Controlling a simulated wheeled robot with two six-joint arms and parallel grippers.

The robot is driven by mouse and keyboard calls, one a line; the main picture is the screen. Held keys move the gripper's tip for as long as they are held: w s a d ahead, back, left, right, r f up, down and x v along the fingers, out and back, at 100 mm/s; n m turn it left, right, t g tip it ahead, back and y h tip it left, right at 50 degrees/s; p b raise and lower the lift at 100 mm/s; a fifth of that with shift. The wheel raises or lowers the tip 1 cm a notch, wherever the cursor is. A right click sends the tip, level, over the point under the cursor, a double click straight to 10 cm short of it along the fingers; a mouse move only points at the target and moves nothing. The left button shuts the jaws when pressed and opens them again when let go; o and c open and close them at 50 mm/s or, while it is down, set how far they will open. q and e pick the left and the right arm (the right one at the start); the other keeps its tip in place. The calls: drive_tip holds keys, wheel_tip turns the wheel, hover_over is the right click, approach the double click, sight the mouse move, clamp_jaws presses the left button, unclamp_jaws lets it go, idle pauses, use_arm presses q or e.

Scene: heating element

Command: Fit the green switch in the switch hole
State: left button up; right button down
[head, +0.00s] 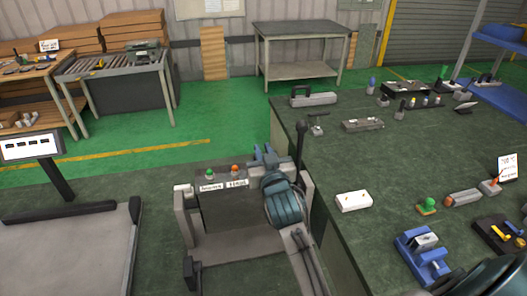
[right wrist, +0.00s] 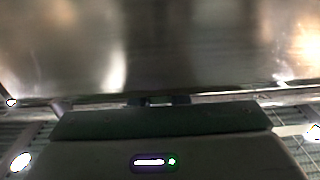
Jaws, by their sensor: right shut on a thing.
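A green round-topped switch (head: 426,204) sits on a small yellowish base on the green tabletop, in the right of the head view. My right gripper (head: 265,155) is over the labelled grey box, at its right side. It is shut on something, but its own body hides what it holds. In the right wrist view its fingertips (right wrist: 158,102) show small and dark under a shiny metal surface. A green knob (head: 209,174) and an orange knob (head: 234,169) stand on the box top. I cannot make out the switch hole.
A black-knobbed lever (head: 301,130) rises just right of my right gripper. The green worktable (head: 390,170) carries a white box (head: 353,201), a blue vise (head: 422,256) and several tools. Green floor behind the grey box is open.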

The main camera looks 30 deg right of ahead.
drive_tip(key=shift+f+b, duration=0.65)
drive_tip(key=shift+f, duration=0.4)
drive_tip(key=c, duration=1.3)
unclamp_jaws()
drive_tip(key=shift+s+a, duration=0.1)
drive_tip(key=shift+s, duration=0.15)
drive_tip(key=b+v, duration=0.3)
drive_tip(key=v, duration=0.7)
drive_tip(key=shift+s, duration=0.15)
drive_tip(key=shift+r, duration=0.1)
